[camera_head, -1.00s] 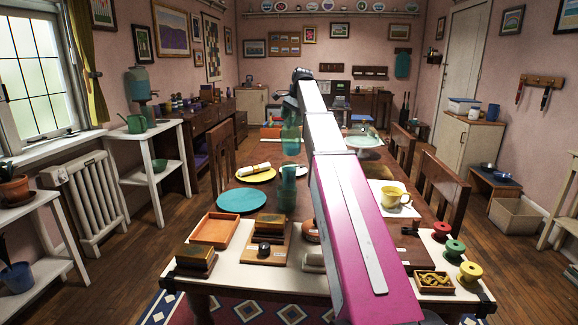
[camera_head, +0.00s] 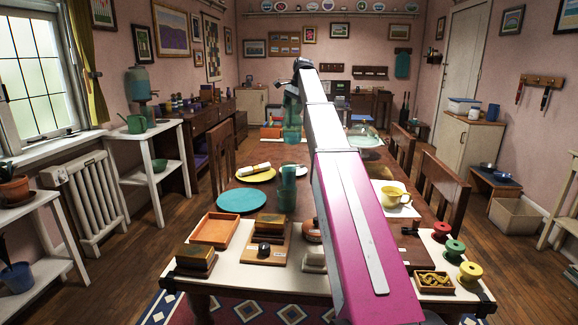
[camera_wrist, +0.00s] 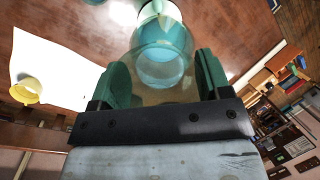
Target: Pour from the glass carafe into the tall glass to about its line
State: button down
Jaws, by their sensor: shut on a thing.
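My gripper (camera_head: 291,93) is shut on the glass carafe (camera_head: 292,124), holding it above the table, roughly upright in the head view. In the wrist view the clear, teal-tinted carafe (camera_wrist: 163,50) lies between the two green fingers of my gripper (camera_wrist: 162,75). The tall glass (camera_head: 287,188), teal-looking, stands upright on the table below the carafe and a little nearer the head camera. A gap shows between them. Its line and its fill level are too small to tell. No stream shows.
A teal plate (camera_head: 241,200) lies left of the tall glass, with a yellow plate (camera_head: 256,175) behind it. A yellow cup (camera_head: 392,196) stands on a white mat at right; it also shows in the wrist view (camera_wrist: 27,90). An orange tray (camera_head: 214,230) and small boxes occupy the table's near end.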

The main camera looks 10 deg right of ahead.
jog(key=shift+r, duration=0.1)
dwell(0.3)
jog(key=s+a, duration=0.1)
jog(key=s, duration=1.3)
jog(key=shift+s, duration=0.4)
dwell(2.0)
dwell(0.5)
